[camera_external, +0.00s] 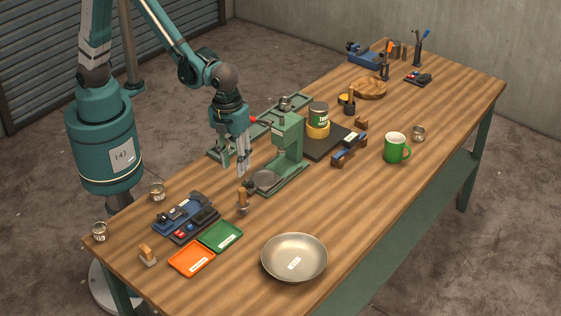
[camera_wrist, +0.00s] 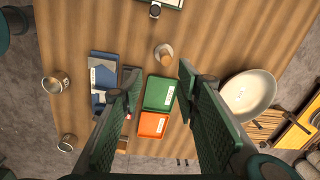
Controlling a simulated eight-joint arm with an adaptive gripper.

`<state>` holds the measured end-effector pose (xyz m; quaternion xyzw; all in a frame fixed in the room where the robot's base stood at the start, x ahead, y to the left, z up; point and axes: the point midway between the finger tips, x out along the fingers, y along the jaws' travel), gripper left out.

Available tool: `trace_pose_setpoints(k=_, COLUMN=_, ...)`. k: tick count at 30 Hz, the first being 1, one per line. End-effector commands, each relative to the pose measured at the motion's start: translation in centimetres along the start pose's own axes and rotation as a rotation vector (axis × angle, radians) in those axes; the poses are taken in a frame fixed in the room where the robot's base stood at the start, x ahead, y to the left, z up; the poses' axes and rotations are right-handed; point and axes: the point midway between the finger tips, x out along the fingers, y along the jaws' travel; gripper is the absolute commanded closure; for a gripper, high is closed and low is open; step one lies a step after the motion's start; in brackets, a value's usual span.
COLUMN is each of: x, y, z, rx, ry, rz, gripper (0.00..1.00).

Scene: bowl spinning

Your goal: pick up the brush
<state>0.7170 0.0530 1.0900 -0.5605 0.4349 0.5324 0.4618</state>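I cannot tell for sure which thing is the brush. A small upright piece with a wooden handle and a dark top (camera_external: 242,199) stands on the table behind the green tray. It also shows in the wrist view as a wooden handle on a pale round base (camera_wrist: 164,54). Another small wooden-handled piece (camera_external: 148,256) is at the near left. My gripper (camera_external: 235,168) hangs above the table, left of the green press, higher than these pieces. Its fingers (camera_wrist: 159,74) are apart in the wrist view with nothing between them.
A green press (camera_external: 288,150) stands close right of my gripper. Green (camera_external: 220,236) and orange (camera_external: 191,258) trays, a blue tool tray (camera_external: 180,214) and a metal bowl (camera_external: 294,258) are in front. A green mug (camera_external: 396,147) stands farther right. Bare table lies between bowl and mug.

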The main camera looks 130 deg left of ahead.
Motion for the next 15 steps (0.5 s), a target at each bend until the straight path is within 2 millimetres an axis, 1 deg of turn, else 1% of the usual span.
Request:
trace_pose_setpoints(k=1, x=0.8, y=-0.5, z=0.1, rx=0.021, ry=-0.001, rz=0.01, gripper=0.68)
trace_pose_setpoints(k=3, x=1.7, y=-0.9, z=0.1, rx=0.053, ry=-0.002, rz=0.022, gripper=0.68)
trace_pose_setpoints(k=6, x=2.8, y=-1.3, z=0.2, rx=0.091, ry=-0.003, rz=0.038, gripper=0.68)
trace_pose_setpoints(k=10, x=3.8, y=-1.7, z=0.3, rx=0.122, ry=-0.003, rz=0.05, gripper=0.68)
trace_pose_setpoints(k=15, x=4.1, y=-1.8, z=0.3, rx=0.135, ry=-0.003, rz=0.055, gripper=0.68)
